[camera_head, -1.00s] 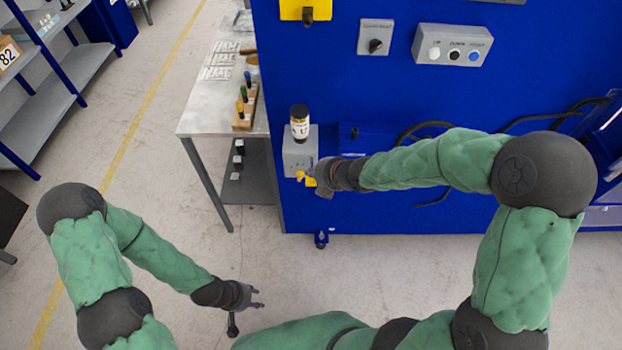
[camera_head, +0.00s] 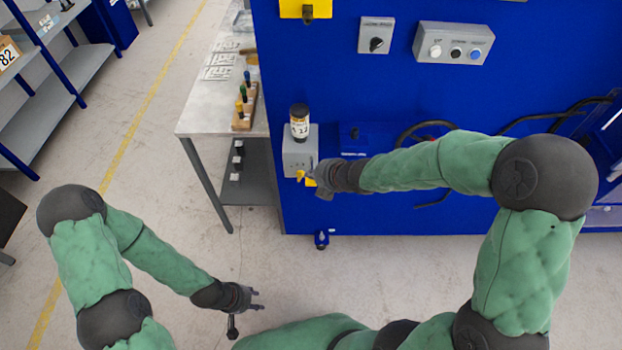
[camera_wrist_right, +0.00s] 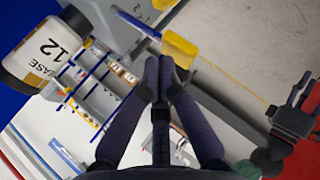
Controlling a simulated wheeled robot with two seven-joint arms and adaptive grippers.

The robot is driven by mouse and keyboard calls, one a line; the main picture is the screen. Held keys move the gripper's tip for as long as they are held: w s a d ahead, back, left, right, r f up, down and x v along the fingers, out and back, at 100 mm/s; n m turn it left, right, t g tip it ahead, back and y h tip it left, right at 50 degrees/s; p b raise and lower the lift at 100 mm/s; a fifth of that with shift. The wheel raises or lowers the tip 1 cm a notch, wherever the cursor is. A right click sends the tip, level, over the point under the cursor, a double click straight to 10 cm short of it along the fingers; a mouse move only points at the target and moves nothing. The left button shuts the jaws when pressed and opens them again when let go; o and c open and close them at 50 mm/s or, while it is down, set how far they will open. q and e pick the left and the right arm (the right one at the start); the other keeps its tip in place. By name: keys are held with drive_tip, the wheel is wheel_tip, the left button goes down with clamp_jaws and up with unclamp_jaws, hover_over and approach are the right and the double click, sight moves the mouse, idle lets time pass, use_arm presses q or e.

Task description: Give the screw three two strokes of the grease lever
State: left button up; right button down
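The grease unit is a grey box (camera_head: 297,160) on the blue machine wall, with a black-capped grease cartridge (camera_head: 299,126) upright on top. The cartridge, labelled 12, also shows at the upper left of the right wrist view (camera_wrist_right: 42,52). The yellow grease lever (camera_head: 300,175) is at the box's lower right; its yellow end shows in the wrist view (camera_wrist_right: 181,48). My right gripper (camera_head: 314,178) is at the lever. Its fingers (camera_wrist_right: 159,66) look shut, tips at the yellow end; I cannot tell whether they touch it. My left gripper (camera_head: 259,300) is open and empty, low over the floor.
A grey table (camera_head: 195,115) left of the machine holds a wooden rack (camera_head: 246,108) with coloured-handled tools. A knob box (camera_head: 376,36) and a button panel (camera_head: 453,44) are higher on the wall. Cables (camera_head: 425,128) run behind my right arm. The floor between table and shelves is clear.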

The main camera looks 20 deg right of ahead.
drive_tip(key=shift+f+b, duration=1.25)
drive_tip(key=shift+f, duration=0.05)
idle(1.2)
drive_tip(key=shift+r, duration=0.1)
idle(0.5)
drive_tip(key=shift+r+p, duration=1.55)
drive_tip(key=shift+r, duration=0.1)
drive_tip(key=shift+r, duration=0.1)
wheel_tip(320, 180, up, 5)
drive_tip(key=p, duration=0.4)
drive_tip(key=shift+p, duration=0.35)
drive_tip(key=shift+s, duration=0.1)
